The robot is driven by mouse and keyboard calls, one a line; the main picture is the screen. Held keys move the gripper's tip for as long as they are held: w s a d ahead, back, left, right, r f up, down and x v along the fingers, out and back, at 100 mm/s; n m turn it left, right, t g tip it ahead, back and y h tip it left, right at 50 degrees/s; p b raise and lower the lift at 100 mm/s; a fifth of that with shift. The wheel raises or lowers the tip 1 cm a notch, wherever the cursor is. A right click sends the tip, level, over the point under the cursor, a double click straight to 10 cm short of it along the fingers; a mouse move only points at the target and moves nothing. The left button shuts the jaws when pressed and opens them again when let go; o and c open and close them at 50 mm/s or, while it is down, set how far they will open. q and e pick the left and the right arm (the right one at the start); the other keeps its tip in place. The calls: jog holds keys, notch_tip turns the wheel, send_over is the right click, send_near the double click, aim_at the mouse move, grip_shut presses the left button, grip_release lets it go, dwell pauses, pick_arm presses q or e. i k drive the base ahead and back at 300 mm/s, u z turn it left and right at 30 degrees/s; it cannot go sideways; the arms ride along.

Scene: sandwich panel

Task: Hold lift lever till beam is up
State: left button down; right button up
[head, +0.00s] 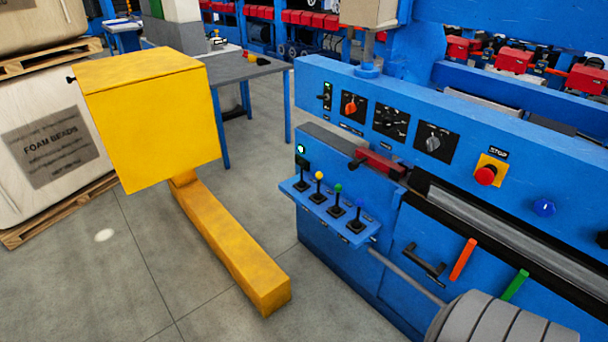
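A row of several small levers stands on a blue shelf (328,212) at the front of the blue machine, in the middle of the head view. The labels are too small to read, so I cannot tell which is the lift lever. A long blue beam (330,78) with switches runs along the machine above the levers; I cannot tell whether it is the task's beam. Neither gripper is in view.
A yellow box (150,120) with a long yellow bar (230,245) stands left of the machine. A red stop button (485,175) sits on the panel. A grey ribbed cylinder (490,322) is at the bottom right. Grey floor (110,285) is clear at the lower left.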

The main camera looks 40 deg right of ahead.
aim_at(338, 187)
jog(key=i, duration=2.85)
jog(key=z, duration=4.25)
jog(key=i, duration=0.5)
jog(key=z, duration=0.05)
